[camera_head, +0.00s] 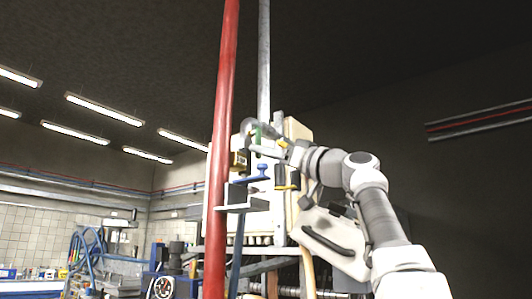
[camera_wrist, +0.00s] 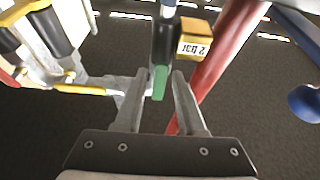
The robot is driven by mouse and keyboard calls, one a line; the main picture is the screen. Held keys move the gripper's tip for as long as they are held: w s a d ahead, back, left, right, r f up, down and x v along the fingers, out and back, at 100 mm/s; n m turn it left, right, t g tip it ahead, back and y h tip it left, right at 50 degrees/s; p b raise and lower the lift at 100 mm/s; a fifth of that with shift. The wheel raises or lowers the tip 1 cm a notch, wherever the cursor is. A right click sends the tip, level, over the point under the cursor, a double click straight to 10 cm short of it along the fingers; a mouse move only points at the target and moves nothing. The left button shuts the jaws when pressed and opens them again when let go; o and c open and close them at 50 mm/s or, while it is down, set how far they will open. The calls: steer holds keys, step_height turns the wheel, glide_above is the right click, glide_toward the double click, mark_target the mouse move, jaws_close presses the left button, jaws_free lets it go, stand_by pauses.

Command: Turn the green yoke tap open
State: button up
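The green yoke tap (camera_wrist: 159,83) shows in the wrist view as a small green handle below a dark valve body (camera_wrist: 164,45). It lies between the two fingertips of my gripper (camera_wrist: 160,82). The fingers are apart, with a narrow gap seen on each side of the green handle, so it does not look clamped. In the head view my gripper (camera_head: 265,140) reaches left to the valve assembly, and a bit of the green tap (camera_head: 258,132) shows there, partly hidden by the gripper.
A thick red pipe (camera_head: 223,120) stands close to the left of the gripper, with a grey pipe (camera_head: 264,60) behind. A yellow numbered tag (camera_wrist: 195,45) sits beside the valve. A blue handle (camera_head: 252,180) is just below, and a pale cabinet (camera_head: 298,130) stands behind.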

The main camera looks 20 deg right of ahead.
steer(key=shift+o, duration=0.7)
steer(key=b+v, duration=0.9)
steer(key=v, duration=0.8)
steer(key=shift+d, duration=0.2)
steer(key=shift+s+f, duration=0.1)
